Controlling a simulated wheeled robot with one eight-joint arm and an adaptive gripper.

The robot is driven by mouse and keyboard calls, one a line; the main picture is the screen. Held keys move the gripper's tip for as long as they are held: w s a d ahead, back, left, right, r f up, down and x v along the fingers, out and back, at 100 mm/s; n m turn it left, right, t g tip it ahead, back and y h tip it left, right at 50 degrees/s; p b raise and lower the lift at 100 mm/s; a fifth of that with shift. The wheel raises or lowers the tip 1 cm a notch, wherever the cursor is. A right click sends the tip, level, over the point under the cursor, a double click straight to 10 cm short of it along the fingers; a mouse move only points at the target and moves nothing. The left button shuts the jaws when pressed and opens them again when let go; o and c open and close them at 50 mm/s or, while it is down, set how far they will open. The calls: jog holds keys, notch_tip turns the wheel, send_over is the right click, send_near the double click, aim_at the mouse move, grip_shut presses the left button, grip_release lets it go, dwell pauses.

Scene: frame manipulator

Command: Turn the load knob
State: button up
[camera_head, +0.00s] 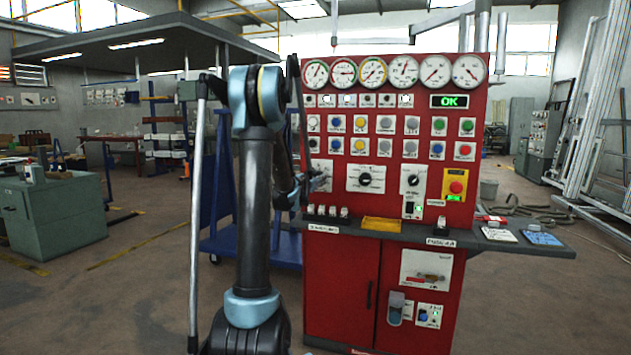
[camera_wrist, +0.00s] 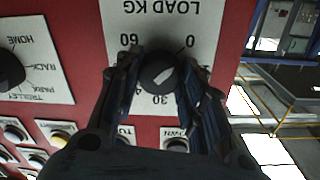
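The black load knob (camera_wrist: 157,72) sits on a white plate (camera_wrist: 165,20) marked LOAD KG, upside down in the wrist view. The numbers 60, 0 and 30 show around it. Its pale pointer mark slants between upper right and lower left, towards the 0 side. My gripper (camera_wrist: 158,75) has one dark finger on each side of the knob, apparently pressed against it. In the head view, my gripper (camera_head: 318,181) is at the leftmost dial plate of the red panel (camera_head: 390,215) and hides most of that knob.
A selector knob (camera_wrist: 10,70) with HOME, RACK, PARK and TROLLEY is beside the load plate. Push buttons (camera_head: 360,145) fill the rows above. A grey shelf (camera_head: 390,235) with a yellow tray (camera_head: 382,224) juts out below. A red emergency stop (camera_head: 456,188) is at the right.

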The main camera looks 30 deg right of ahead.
jog(key=shift+w+m, duration=0.1)
jog(key=shift+m, duration=0.2)
jog(key=m, duration=0.5)
jog(key=shift+m, duration=0.3)
jog(key=m, duration=0.6)
jog(key=shift+m+y, duration=0.4)
jog(key=m, duration=0.6)
jog(key=m+t, duration=0.1)
jog(key=m, duration=0.5)
jog(key=shift+f+m+y, duration=0.1)
jog(key=shift+m+y, duration=0.2)
jog(key=shift+m, duration=0.1)
jog(key=o, duration=1)
jog(key=shift+o, duration=0.2)
